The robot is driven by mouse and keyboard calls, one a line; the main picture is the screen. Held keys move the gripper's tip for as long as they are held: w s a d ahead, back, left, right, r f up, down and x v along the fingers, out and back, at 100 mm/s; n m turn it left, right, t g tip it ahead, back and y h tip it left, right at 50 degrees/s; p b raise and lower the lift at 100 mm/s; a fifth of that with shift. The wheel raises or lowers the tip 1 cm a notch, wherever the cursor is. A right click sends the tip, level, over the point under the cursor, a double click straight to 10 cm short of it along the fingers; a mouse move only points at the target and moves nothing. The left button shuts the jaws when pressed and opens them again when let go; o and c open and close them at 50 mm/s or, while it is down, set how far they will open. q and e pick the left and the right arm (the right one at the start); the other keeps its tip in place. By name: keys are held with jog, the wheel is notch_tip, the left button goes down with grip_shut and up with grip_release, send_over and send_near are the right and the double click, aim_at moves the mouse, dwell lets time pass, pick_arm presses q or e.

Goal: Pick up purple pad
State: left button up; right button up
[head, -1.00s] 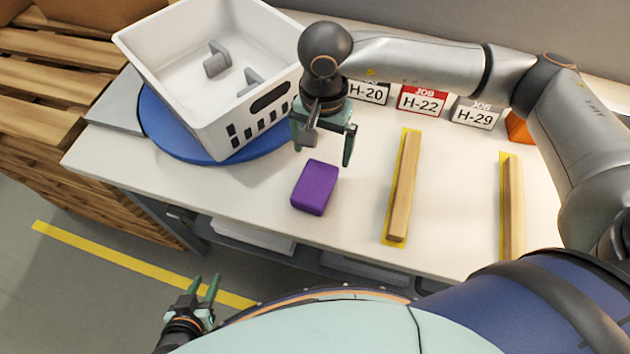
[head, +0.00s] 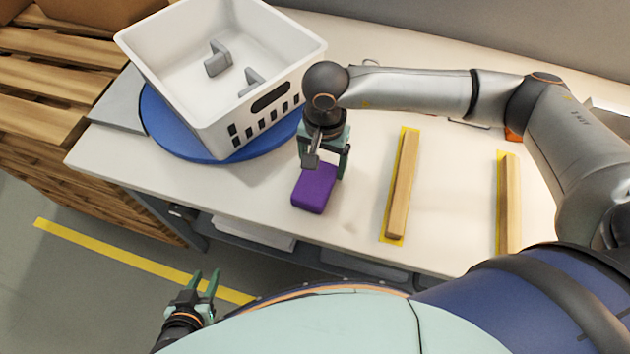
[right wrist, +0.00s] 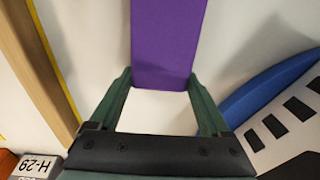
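The purple pad (head: 314,188) lies on the white table near its front edge. In the right wrist view the pad (right wrist: 168,40) runs upward from between the fingertips. My right gripper (head: 325,172) is low at the pad's far end, pointing down, with its fingers apart. In the right wrist view its fingertips (right wrist: 160,76) are at the two sides of the pad's near end. Whether they touch it I cannot tell. The gripper hides part of the pad's far end in the head view. My left gripper (head: 204,284) is open and empty, low in front of the table.
A white basket (head: 245,107) with grey parts inside stands on a blue disc (head: 165,135) left of the pad. Two wooden strips (head: 402,185) (head: 509,200) lie on yellow markings to the right. The table (head: 355,215) is clear between pad and nearer strip.

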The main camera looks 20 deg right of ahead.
jog(key=c, duration=0.6)
jog(key=shift+r, duration=0.15)
jog(key=shift+c, duration=0.2)
